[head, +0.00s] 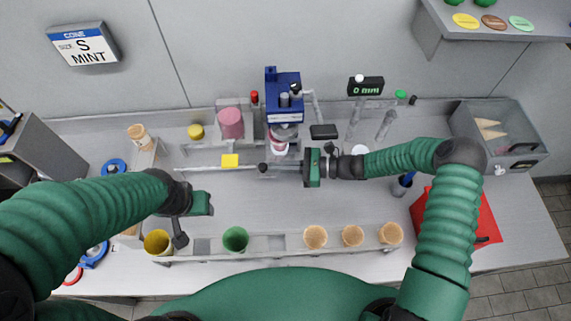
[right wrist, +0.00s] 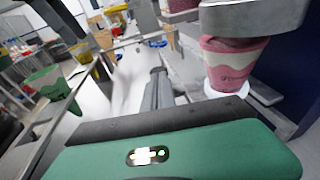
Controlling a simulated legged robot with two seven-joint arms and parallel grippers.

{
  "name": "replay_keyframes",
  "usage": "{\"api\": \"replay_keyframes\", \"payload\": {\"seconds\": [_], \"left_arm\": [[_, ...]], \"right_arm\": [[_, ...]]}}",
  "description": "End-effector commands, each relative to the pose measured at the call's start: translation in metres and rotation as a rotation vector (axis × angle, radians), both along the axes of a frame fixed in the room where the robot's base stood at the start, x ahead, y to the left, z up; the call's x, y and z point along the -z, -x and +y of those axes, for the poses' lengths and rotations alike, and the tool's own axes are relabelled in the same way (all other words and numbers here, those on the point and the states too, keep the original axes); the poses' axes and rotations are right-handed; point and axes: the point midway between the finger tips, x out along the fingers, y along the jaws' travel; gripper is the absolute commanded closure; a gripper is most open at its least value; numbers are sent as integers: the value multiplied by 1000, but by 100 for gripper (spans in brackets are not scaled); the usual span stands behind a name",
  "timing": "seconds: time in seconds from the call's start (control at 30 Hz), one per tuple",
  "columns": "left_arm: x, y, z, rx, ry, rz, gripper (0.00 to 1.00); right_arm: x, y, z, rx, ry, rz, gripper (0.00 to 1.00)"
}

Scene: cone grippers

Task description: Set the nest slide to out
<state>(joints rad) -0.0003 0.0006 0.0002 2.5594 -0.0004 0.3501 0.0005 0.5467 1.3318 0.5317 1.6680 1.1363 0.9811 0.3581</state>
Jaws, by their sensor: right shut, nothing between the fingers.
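My right gripper (head: 275,167) reaches left below the blue machine (head: 284,100), its fingers closed together with nothing between them. Its closed fingers (right wrist: 158,88) also show in the right wrist view. A small dark knob-like end (head: 262,168) is at the fingertips; I cannot tell whether it is the nest slide's knob or part of the gripper, or whether they touch. A pink and white paper cup (right wrist: 235,65) stands upright on a pale round seat under the machine's grey head. The slide's position is not clear. My left gripper (head: 180,238) is over the front left of the bench, away from the machine.
A front rack holds a yellow cup (head: 157,242), a green cup (head: 235,239) and several tan cones (head: 315,237). A yellow tag (head: 229,161) is on a rail left of the machine. A red box (head: 480,220) stands right. A display (head: 366,87) reads 0 mm.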

Motion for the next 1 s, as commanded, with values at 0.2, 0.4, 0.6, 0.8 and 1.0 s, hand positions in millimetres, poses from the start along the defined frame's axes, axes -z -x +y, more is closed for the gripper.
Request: {"api": "replay_keyframes", "payload": {"seconds": [0.2, 0.4, 0.6, 0.8, 1.0], "left_arm": [[0, 0, 0, 0, 0, 0, 53], [1, 0, 0, 0, 0, 0, 53], [4, 0, 0, 0, 0, 0, 53], [11, 0, 0, 0, 0, 0, 53], [19, 0, 0, 0, 0, 0, 53]], "right_arm": [[1, 0, 0, 0, 0, 0, 100], [1, 0, 9, -1, 0, 1, 100], [1, 1, 46, -4, -2, 2, 100], [2, 1, 101, -4, -2, 2, 100], [2, 1, 151, -3, -1, 2, 100]]}}
